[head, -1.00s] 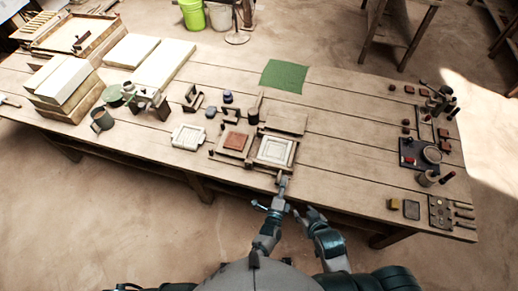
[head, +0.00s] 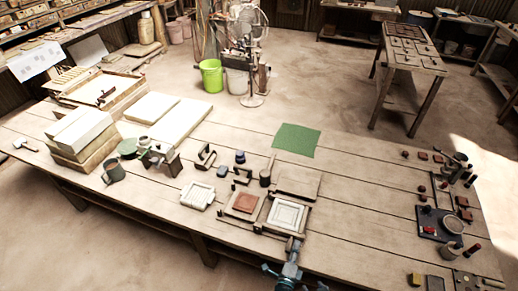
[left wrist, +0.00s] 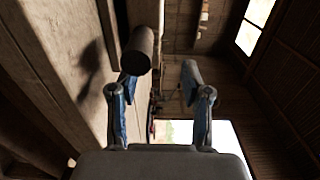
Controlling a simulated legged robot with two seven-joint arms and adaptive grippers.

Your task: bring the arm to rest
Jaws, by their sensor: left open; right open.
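My left gripper (head: 293,250) is at the front edge of the workbench, just below the framed white tile mould (head: 287,214). Its two fingers also show in the left wrist view (left wrist: 163,65), spread apart with nothing between them. I cannot tell whether it touches the bench edge. Only a small part of my right gripper (head: 318,287) shows at the bottom edge of the head view; nothing is seen held in it.
The wooden bench (head: 350,225) carries a red tile (head: 244,202) in a frame, a pale mould (head: 197,195), a green cloth (head: 296,140), white slabs (head: 80,130) and a dark tool tray (head: 437,224). Bare planks lie right of the moulds.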

